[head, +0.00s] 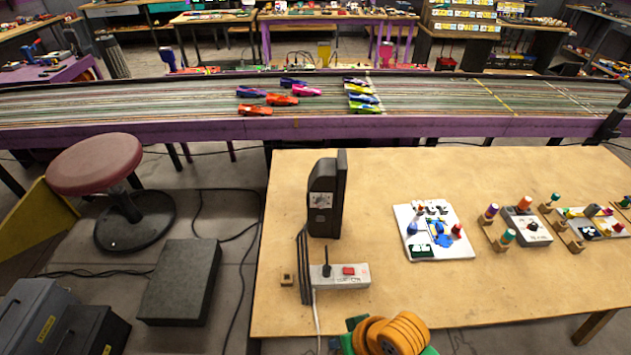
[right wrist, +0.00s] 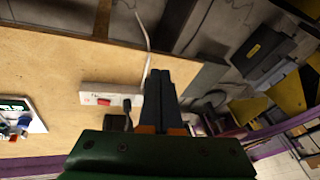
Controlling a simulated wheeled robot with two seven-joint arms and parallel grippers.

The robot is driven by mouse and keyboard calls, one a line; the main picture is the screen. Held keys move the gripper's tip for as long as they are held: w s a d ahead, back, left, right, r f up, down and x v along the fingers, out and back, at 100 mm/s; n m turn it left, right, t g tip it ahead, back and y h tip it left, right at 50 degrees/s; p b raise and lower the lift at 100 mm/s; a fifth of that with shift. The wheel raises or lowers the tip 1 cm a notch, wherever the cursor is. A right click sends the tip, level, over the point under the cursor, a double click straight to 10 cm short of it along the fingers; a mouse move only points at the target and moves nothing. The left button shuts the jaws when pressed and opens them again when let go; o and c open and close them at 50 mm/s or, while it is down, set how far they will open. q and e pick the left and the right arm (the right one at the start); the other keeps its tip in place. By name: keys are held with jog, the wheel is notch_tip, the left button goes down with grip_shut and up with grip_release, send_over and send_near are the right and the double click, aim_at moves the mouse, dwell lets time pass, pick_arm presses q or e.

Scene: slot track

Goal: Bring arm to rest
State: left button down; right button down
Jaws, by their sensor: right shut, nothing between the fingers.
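My right gripper (right wrist: 160,100) shows in the right wrist view as two dark fingers side by side, shut with nothing between them. In that view its fingers overlap the table's edge, just right of a white power strip (right wrist: 108,95). In the head view, a green and orange part that looks like my right arm (head: 395,337) shows at the bottom edge, in front of the table; its fingertips cannot be made out there. My left gripper is in neither view.
The wooden table (head: 420,300) holds a black upright device (head: 323,200), the power strip (head: 345,276) and a white tray (head: 420,248). Small parts stand at right. A slot track (head: 190,110) with several cars runs behind. A stool (head: 95,165) and dark boxes (head: 180,280) stand left.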

jog(key=s+d+m+t+h, duration=0.1)
jog(key=s+d+h, duration=0.35)
jog(key=d, duration=0.75)
jog(key=s+f+g+b, duration=0.1)
jog(key=s+f, duration=0.1)
jog(key=f, duration=0.8)
jog(key=s+f+b, duration=0.1)
jog(key=s+f, duration=0.1)
jog(key=f, duration=0.7)
pick_arm(q)
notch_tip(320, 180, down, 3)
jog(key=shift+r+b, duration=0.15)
jog(key=shift+b, duration=0.2)
pick_arm(e)
jog(key=s+d+f+g, duration=0.1)
jog(key=s+d+f, duration=0.1)
jog(key=s+f, duration=0.8)
jog(key=shift+s+g+y, duration=0.3)
jog(key=shift+s+y, duration=0.05)
jog(key=shift+s, duration=0.15)
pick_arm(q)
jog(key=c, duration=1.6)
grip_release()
